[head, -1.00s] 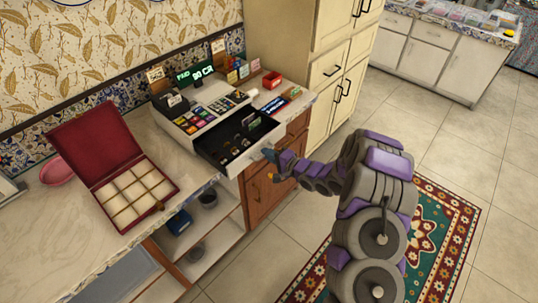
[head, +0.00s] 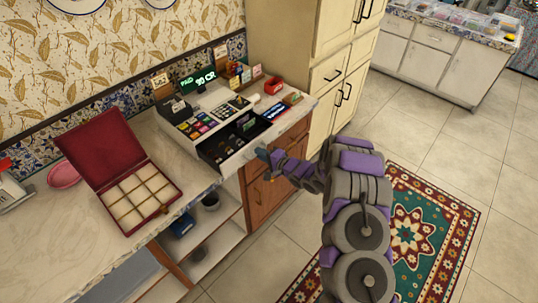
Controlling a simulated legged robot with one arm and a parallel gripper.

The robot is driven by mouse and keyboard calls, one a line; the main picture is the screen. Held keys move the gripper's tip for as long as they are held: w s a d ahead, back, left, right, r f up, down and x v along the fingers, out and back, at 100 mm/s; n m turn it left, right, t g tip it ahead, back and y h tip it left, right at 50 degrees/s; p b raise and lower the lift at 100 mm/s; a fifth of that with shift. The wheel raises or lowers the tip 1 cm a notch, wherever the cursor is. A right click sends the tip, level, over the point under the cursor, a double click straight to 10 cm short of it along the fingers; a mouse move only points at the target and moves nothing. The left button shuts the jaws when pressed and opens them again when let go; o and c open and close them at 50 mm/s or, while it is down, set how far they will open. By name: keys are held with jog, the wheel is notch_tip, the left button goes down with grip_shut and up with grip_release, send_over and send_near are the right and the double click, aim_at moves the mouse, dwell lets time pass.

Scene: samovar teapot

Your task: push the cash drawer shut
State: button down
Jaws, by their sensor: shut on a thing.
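The cash drawer (head: 226,166) sticks out of the front of the white cash register (head: 190,118) on the counter. It is partly open, and its dark inside with compartments and some small contents shows. My gripper (head: 262,163) is at the drawer's front, toward its right part, reaching in from the right. It is shut on the drawer front as far as I can see; the exact contact is small and partly hidden by the gripper. The register's green display reads "PAID 90 CR".
An open red box with pale compartments (head: 124,150) stands left of the register on the counter (head: 60,230). Small cards and a red container (head: 272,82) are at the right. Below are wooden drawers (head: 262,195) and open shelves. A patterned rug (head: 420,235) lies on the floor.

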aim_at(237, 140)
jog(key=p+x, duration=0.1)
jog(key=x, duration=0.3)
jog(key=r+p+x, duration=0.1)
jog(key=x, duration=0.4)
jog(key=r+p+x, duration=0.1)
jog(key=x, duration=0.3)
jog(key=shift+w+a+r, duration=0.2)
jog(key=shift+w+a, duration=0.05)
jog(key=shift+a, duration=0.3)
jog(key=shift+w+a, duration=0.25)
jog(key=shift+a, duration=0.05)
jog(key=shift+r, duration=0.1)
jog(key=c, duration=1.6)
grip_release()
jog(key=shift+o, duration=0.7)
jog(key=shift+w+a, duration=0.1)
jog(key=shift+w, duration=0.1)
jog(key=shift+o, duration=1.2)
jog(key=shift+a, duration=0.2)
jog(key=shift+s+d+r, duration=0.15)
jog(key=shift+s+d, duration=0.1)
jog(key=shift+d, duration=0.4)
jog(key=p+v, duration=0.2)
jog(key=v, duration=1.4)
